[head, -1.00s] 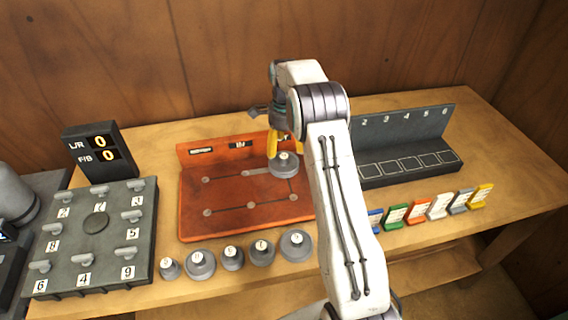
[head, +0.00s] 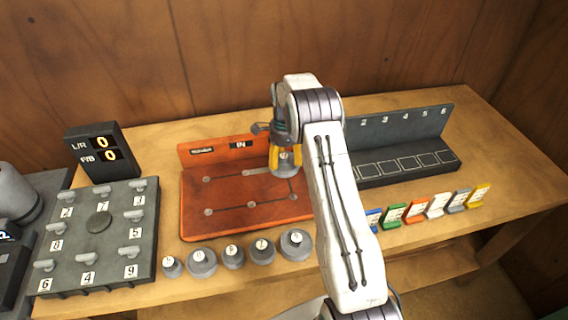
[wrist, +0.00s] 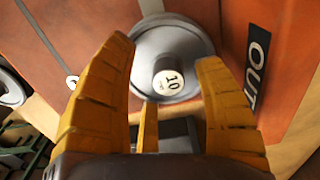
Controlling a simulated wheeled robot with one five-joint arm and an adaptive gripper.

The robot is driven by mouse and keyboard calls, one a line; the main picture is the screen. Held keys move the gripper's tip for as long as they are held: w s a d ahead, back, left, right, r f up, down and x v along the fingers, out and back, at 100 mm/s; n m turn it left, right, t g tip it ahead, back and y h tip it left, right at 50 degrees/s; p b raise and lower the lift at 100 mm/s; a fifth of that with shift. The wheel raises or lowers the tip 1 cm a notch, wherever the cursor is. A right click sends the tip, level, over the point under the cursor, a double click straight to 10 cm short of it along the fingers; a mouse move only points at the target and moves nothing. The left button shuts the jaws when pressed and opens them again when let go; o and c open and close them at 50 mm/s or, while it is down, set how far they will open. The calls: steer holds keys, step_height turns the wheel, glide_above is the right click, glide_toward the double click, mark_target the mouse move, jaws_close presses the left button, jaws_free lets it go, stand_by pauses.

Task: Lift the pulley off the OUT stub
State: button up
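The grey pulley (head: 286,171), with a hub labelled 10, sits at the right back of the orange-red board (head: 228,224). It also shows in the wrist view (wrist: 148,55), beside the black OUT label (wrist: 257,68). The stub under it is hidden. My gripper (head: 285,158) is above the pulley, pointing down. In the wrist view its yellow fingers (wrist: 168,62) stand apart on either side of the hub, with gaps between them and the hub. It holds nothing.
Several grey pulleys (head: 202,263) stand in a row along the front of the board. A dark plate with knobs (head: 98,222) lies at the left. A dark numbered rack (head: 400,134) and several coloured tags (head: 415,210) are at the right.

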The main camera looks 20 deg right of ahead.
jaws_close()
stand_by(0.4)
steer(key=shift+r, duration=0.15)
